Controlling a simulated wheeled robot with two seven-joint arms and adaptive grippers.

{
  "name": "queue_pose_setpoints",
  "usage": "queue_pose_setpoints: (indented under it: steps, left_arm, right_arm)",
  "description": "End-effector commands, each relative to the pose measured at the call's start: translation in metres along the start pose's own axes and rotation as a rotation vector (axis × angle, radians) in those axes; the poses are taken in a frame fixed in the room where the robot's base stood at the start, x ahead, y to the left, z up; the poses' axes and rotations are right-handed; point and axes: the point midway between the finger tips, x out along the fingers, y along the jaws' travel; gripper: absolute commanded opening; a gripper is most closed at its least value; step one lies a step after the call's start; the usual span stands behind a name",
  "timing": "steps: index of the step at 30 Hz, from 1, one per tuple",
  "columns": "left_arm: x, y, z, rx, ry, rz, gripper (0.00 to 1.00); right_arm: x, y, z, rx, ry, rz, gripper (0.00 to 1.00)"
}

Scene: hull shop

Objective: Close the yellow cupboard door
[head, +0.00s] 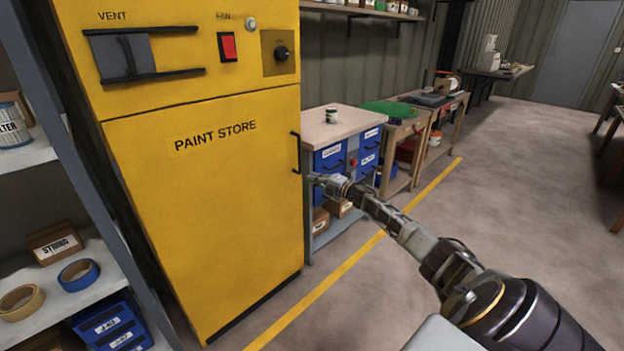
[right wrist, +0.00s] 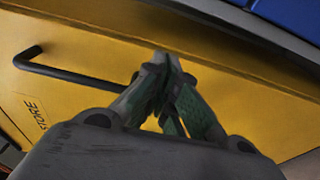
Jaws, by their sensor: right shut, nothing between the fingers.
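The yellow cupboard door (head: 220,200), marked PAINT STORE, is the lower front of the yellow cupboard (head: 190,70). It looks flush or nearly flush with the front above it; a small gap cannot be ruled out. Its black bar handle (head: 296,152) is near the right edge and also shows in the right wrist view (right wrist: 75,72). My right gripper (head: 312,178) is shut and empty, just right of the door's edge, below the handle. In the right wrist view its fingertips (right wrist: 162,62) lie over the yellow surface near an edge; contact cannot be told. My left gripper is out of view.
A bench with blue drawers (head: 330,158) stands right of the cupboard, close behind my right gripper. A grey shelf (head: 60,290) with tape rolls and boxes is at the left. The floor (head: 480,190) at the right is clear, with a yellow line (head: 340,270).

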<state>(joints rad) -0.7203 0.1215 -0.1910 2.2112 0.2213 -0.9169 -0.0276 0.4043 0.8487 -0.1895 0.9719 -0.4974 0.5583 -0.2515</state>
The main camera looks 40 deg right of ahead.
Motion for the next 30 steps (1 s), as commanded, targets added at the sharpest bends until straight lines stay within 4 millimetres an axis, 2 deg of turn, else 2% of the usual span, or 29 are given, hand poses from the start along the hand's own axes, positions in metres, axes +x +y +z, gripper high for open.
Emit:
queue_pose_setpoints:
  steps: [7,21,30]
  left_arm:
    - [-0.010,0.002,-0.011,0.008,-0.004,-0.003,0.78]
    - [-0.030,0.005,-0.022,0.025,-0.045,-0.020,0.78]
    - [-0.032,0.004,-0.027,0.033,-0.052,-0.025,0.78]
  right_arm:
    - [-0.015,-0.001,0.011,0.001,0.000,-0.002,0.00]
    - [-0.061,-0.001,0.046,0.000,0.001,-0.003,0.00]
    - [-0.072,-0.002,0.054,0.001,0.002,-0.002,0.00]
